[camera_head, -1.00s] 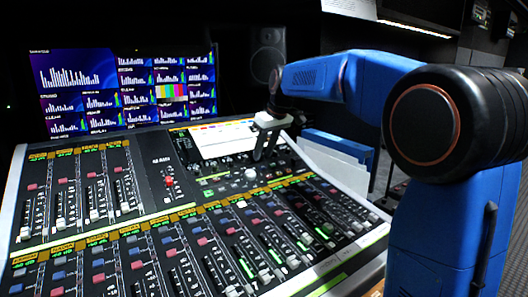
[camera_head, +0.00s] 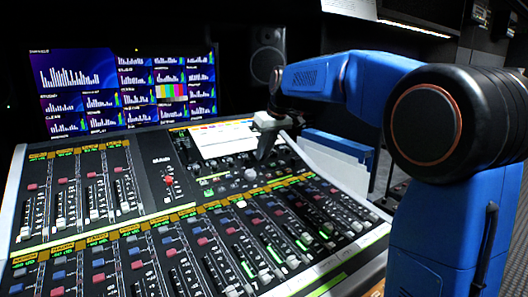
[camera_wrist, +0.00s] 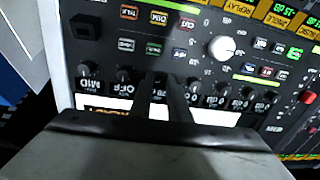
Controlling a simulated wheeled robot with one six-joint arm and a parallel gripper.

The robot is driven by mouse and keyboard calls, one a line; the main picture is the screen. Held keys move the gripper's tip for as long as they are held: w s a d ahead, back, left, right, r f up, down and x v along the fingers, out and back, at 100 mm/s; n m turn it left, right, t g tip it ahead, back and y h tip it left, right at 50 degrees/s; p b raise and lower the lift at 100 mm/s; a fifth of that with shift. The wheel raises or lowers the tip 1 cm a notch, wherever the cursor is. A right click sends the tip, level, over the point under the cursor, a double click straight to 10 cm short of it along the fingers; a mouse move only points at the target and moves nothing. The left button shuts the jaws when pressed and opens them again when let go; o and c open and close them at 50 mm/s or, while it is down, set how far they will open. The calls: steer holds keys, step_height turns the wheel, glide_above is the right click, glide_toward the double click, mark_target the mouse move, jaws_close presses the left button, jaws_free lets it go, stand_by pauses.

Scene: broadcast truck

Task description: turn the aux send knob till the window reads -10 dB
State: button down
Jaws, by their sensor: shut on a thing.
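My gripper (camera_head: 262,152) reaches down to the upper right part of the mixing console. In the wrist view, my gripper (camera_wrist: 163,78) is shut on a small dark knob in a row of similar knobs. The fingers hide most of this knob, so its pointer cannot be seen. A small lit window (camera_wrist: 158,96) lies just beside the held knob, partly covered by a finger. Its text is upside down and seems to start with "-28", but I cannot read it surely. Neighbouring windows (camera_wrist: 124,90) show other readings, one of them "OFF".
A large white knob (camera_wrist: 222,48) and lit buttons (camera_wrist: 159,18) stand close to the fingers. Faders (camera_head: 95,195) fill the front. A monitor (camera_head: 125,88) and a speaker (camera_head: 267,55) stand behind.

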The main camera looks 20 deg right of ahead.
steer(key=m, duration=1)
steer(key=shift+t, duration=0.4)
steer(key=shift+m, duration=0.4)
steer(key=c, duration=1.7)
jaws_free()
steer(key=shift+s, duration=0.1)
steer(key=shift+o, duration=0.2)
steer(key=v, duration=1.7)
steer(key=shift+r, duration=0.15)
steer(key=shift+s+d, duration=0.1)
steer(key=shift+d, duration=0.05)
